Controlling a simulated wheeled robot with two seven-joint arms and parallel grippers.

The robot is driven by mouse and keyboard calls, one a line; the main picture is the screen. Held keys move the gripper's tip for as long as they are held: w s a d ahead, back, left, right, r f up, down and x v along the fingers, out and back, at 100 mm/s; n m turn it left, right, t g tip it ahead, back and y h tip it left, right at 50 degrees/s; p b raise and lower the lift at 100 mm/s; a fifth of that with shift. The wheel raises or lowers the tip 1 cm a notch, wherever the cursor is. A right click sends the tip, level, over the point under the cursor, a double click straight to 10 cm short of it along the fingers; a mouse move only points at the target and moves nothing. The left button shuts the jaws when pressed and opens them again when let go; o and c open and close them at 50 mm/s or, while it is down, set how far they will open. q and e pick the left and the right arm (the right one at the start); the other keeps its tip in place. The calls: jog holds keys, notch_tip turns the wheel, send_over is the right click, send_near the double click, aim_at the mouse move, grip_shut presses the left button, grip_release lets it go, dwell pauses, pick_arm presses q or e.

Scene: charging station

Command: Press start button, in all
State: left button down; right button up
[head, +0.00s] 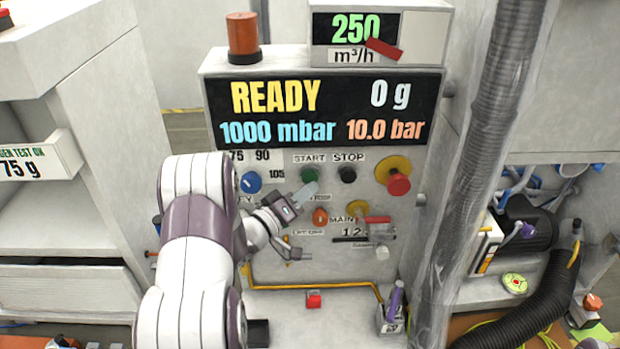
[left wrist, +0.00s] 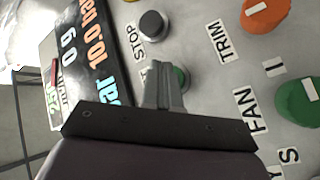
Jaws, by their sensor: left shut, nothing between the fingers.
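The green start button (head: 309,174) is on the grey control panel below the "START" label, left of the black stop button (head: 348,175). My left gripper (head: 305,192) is shut and empty, its fingertips just below the start button in the head view. In the left wrist view the shut fingers (left wrist: 163,85) partly cover the green start button (left wrist: 181,77). The black stop button (left wrist: 153,25) shows clear of them. I cannot tell whether the fingertips touch the start button. The display (head: 325,109) reads READY, 0 g, 1000 mbar and 10.0 bar. My right gripper is not in view.
A red emergency button (head: 398,184) sits on a yellow base at the right. A blue knob (head: 251,182) and an orange knob (head: 320,217) are near my arm. A clear-wrapped grey hose (head: 489,120) hangs right of the panel.

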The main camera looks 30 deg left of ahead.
pick_arm(q)
jog(key=shift+w+a, duration=0.1)
jog(key=shift+w, duration=0.05)
jog(key=shift+w+a, duration=0.1)
jog(key=shift+w, duration=0.15)
jog(key=shift+w+a, duration=0.25)
jog(key=shift+w, duration=0.15)
dwell(0.7)
jog(key=shift+s, duration=0.1)
jog(key=shift+s+d, duration=0.45)
jog(key=shift+s, duration=0.25)
jog(key=s+d, duration=0.1)
jog(key=s+p, duration=0.1)
jog(key=s+d, duration=0.1)
jog(key=s, duration=0.1)
jog(key=shift+s+d, duration=0.1)
jog(key=shift+d, duration=0.2)
